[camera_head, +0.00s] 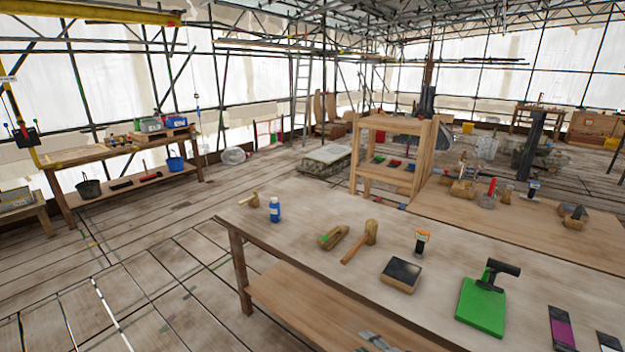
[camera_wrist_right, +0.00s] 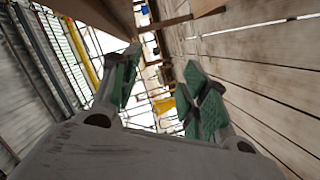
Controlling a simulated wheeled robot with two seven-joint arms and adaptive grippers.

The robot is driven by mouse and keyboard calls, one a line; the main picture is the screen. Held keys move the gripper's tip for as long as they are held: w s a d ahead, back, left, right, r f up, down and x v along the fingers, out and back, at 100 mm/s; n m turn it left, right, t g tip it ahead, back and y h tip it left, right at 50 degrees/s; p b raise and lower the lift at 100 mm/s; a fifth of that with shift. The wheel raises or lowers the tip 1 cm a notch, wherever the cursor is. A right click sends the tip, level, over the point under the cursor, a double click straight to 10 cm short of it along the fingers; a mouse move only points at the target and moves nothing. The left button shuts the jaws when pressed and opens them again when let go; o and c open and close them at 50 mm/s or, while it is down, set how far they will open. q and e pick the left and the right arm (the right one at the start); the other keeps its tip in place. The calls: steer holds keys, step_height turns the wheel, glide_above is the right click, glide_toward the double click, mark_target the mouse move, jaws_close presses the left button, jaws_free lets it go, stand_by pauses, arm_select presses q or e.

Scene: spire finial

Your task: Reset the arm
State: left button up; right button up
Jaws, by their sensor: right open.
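My right gripper (camera_wrist_right: 162,88) shows in the right wrist view with its green-padded fingers spread apart. Nothing is between the fingers. The wrist view is tilted, with plank flooring on its right side and scaffolding on its left. Neither arm shows in the head view, so I cannot tell from it where the arms are. My left gripper is in neither view.
A wooden workbench (camera_head: 300,205) fills the front right of the head view. On it are a blue bottle (camera_head: 274,210), a wooden mallet (camera_head: 362,240), a sanding block (camera_head: 401,274) and a green float (camera_head: 481,305). Open plank floor (camera_head: 150,270) lies to the left.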

steer(key=s+d+f+m+g+h, duration=0.1)
steer(key=s+d+f+m+h, duration=0.25)
steer(key=s+f, duration=0.4)
steer(key=s+d+f+m+g+h, duration=0.1)
steer(key=s+d+f+m+h, duration=0.1)
steer(key=s+f+m, duration=0.5)
steer(key=s+d+f+m+g+h, duration=0.1)
steer(key=s+d+f+h, duration=0.2)
steer(key=s+f, duration=0.55)
steer(key=s+f+m+g, duration=0.2)
steer(key=s+f, duration=0.2)
steer(key=s, duration=0.6)
steer(key=s+f+m+g+h, duration=0.1)
steer(key=s+f, duration=0.4)
steer(key=s, duration=0.6)
steer(key=s+f+m+g, duration=0.3)
steer(key=s+f+g, duration=0.2)
steer(key=s, duration=0.5)
steer(key=shift+s+f, duration=0.25)
steer(key=shift+s, duration=0.1)
steer(key=shift+a+h, duration=0.1)
steer(key=shift+h, duration=0.15)
